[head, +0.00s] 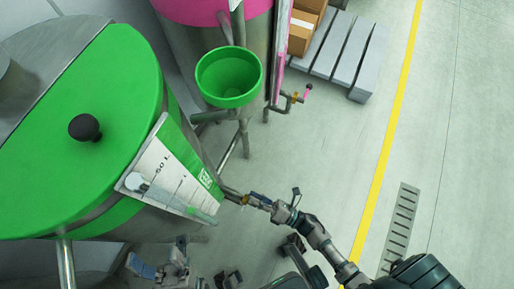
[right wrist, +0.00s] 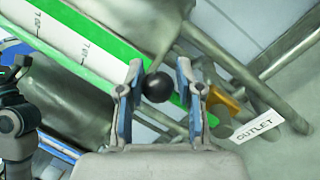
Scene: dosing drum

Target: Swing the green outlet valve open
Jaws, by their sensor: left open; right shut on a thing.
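The green outlet valve sits low on the green-lidded drum (head: 75,150). Its brass body (head: 246,199) shows on the outlet pipe in the head view, and near the OUTLET label (right wrist: 254,130) in the right wrist view. My right gripper (head: 272,205) reaches it from the lower right. In the right wrist view a black ball knob (right wrist: 156,87) lies between the two fingers of this gripper, which is shut on it. The handle's lever is mostly hidden. My left gripper (head: 160,264) is open and empty below the drum, apart from the valve.
A white scale panel (head: 165,170) leans on the drum's side just left of the valve. A green funnel (head: 229,77) stands behind, beside a pink-topped drum (head: 210,10) with a pink-handled valve (head: 305,93). A grey pallet (head: 350,50) holds boxes.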

